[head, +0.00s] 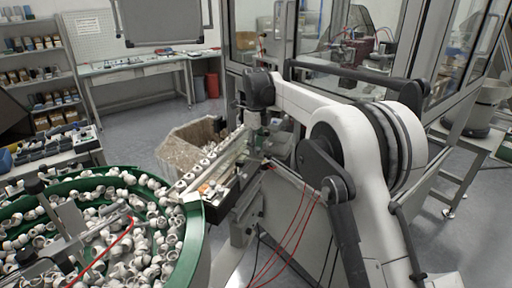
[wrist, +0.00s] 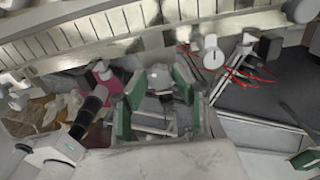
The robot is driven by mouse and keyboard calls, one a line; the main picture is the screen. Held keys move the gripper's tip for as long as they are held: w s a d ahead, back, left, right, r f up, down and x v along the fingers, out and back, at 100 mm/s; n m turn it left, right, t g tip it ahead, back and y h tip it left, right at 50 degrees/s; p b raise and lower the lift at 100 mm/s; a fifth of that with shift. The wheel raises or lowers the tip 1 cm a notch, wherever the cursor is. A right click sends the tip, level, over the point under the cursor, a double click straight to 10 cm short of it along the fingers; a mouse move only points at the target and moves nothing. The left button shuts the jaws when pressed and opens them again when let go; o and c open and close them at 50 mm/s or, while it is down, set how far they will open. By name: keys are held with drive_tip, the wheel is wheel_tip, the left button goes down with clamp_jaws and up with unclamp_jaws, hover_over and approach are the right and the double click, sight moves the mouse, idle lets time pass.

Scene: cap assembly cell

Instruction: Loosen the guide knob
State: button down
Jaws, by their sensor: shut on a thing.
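My gripper (wrist: 160,82) shows in the wrist view, its green-sided fingers reaching up from the bottom middle. In the head view my gripper (head: 255,133) points down at the far end of the feed rail (head: 213,163). The knob is too small and hidden to make out there.
A green-rimmed bowl (head: 190,205) full of white caps stands at front left. A cardboard box (head: 180,150) is behind the rail. In the wrist view a black cylinder (wrist: 95,98) stands left of my fingers, a white round part (wrist: 212,57) and red cables (wrist: 250,76) right.

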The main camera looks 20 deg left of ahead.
drive_tip(key=shift+n, duration=0.4)
drive_tip(key=shift+n+b, duration=0.8)
drive_tip(key=shift+n, duration=1.7)
drive_tip(key=c, duration=1.4)
unclamp_jaws()
drive_tip(key=shift+r, duration=0.1)
wheel_tip(320, 180, up, 12)
drive_tip(key=shift+f, duration=0.1)
